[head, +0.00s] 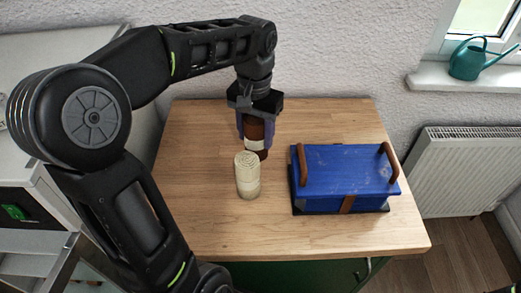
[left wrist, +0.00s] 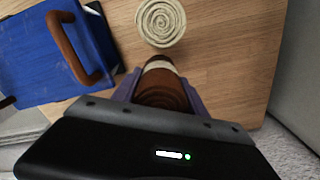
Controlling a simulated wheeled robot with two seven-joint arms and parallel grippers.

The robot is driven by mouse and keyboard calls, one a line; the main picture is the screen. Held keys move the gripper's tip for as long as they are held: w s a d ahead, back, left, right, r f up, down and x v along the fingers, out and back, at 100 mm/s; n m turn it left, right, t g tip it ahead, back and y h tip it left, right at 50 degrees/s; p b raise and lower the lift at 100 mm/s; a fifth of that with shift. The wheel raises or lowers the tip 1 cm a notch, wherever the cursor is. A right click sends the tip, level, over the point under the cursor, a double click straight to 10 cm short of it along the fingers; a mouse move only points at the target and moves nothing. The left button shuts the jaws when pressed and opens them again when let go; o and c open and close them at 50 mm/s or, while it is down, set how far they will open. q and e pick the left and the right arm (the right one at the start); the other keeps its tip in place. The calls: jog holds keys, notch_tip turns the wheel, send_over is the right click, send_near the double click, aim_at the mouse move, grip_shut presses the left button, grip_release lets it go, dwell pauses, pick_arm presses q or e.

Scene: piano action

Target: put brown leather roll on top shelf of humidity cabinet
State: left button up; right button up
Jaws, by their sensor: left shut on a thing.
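The brown leather roll (head: 256,133) has a pale band around it and stands upright between the purple fingers of my left gripper (head: 254,127). The gripper points down and is shut on the roll, over the back middle of the wooden table. I cannot tell if the roll's lower end touches the table. The left wrist view shows the roll (left wrist: 162,88) between the fingers from above. A pale grey cabinet (head: 25,110) stands at the left, partly behind my left arm. I cannot tell whether it is the humidity cabinet, and no top shelf shows clearly. My right gripper is out of view.
A cream spiral roll (head: 248,178) stands upright just in front of the leather roll. A blue box (head: 345,170) with brown handles sits at the table's right. The wooden table's (head: 200,135) left part is clear. A radiator (head: 465,170) is at the far right.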

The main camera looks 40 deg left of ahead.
aim_at(256, 150)
pick_arm(q)
jog(key=shift+f, duration=0.85)
notch_tip(256, 150, down, 4)
jog(key=shift+r, duration=0.2)
jog(key=shift+f, duration=0.1)
jog(key=shift+f, duration=0.2)
jog(key=o, duration=1.4)
jog(key=shift+o, duration=0.2)
jog(key=shift+r, duration=0.1)
